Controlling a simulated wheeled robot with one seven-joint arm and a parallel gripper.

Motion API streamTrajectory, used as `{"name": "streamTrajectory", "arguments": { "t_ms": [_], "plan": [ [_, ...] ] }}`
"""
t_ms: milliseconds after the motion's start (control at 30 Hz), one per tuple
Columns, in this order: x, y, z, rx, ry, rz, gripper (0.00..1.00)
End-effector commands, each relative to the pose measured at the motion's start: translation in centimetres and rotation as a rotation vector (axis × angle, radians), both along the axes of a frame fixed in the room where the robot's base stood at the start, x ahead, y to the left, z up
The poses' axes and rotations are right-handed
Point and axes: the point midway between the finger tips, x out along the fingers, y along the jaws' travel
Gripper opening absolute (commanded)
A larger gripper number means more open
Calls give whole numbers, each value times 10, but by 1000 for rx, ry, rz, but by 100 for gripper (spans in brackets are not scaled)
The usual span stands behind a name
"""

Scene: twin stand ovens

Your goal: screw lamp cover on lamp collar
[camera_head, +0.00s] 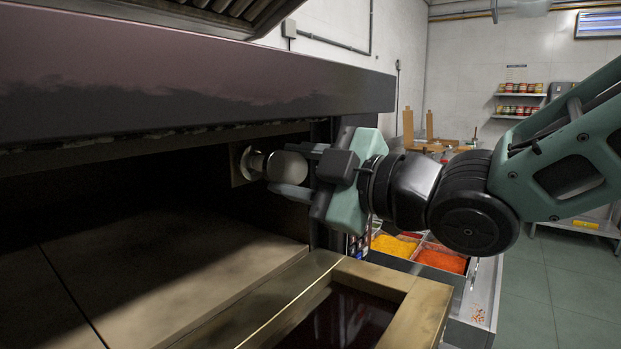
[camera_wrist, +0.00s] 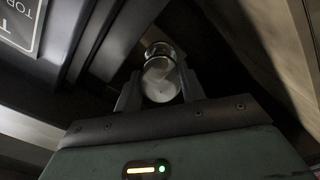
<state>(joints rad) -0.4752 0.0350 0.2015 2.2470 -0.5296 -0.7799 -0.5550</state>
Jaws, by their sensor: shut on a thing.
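The lamp cover (camera_head: 287,166) is a pale, rounded piece between the fingers of my gripper (camera_head: 290,178), inside the oven mouth near its right side wall. In the wrist view the cover (camera_wrist: 161,80) shows as a glassy, round-ended piece held between both fingertips (camera_wrist: 160,92). The lamp collar (camera_head: 253,163) is a round metal fitting on a plate on the oven's inner side wall. It also shows in the wrist view (camera_wrist: 158,50), just beyond the cover. The cover is lined up with the collar and looks close to or touching it; I cannot tell whether the threads are engaged.
The oven's dark upper front (camera_head: 200,85) runs above my gripper. The stone oven floor (camera_head: 150,270) lies below, bare. A wooden-framed ledge (camera_head: 425,310) is in front. Trays of yellow (camera_head: 394,245) and orange (camera_head: 441,260) food stand to the right, below my arm.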

Motion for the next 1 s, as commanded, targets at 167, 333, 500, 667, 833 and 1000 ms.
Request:
{"name": "streamTrajectory", "arguments": {
  "t_ms": [167, 333, 500, 667, 833, 1000],
  "plan": [
    [7, 12, -1, 2, -1, 1, 20],
    [12, 21, 0, 2, -1, 1, 20],
    [15, 26, 0, 1, -1, 0, 20],
    [16, 28, 0, 0, 0, 0, 20],
    [16, 28, 0, 0, 0, 0, 20],
    [16, 28, 0, 1, 0, -1, 20]
  ]
}}
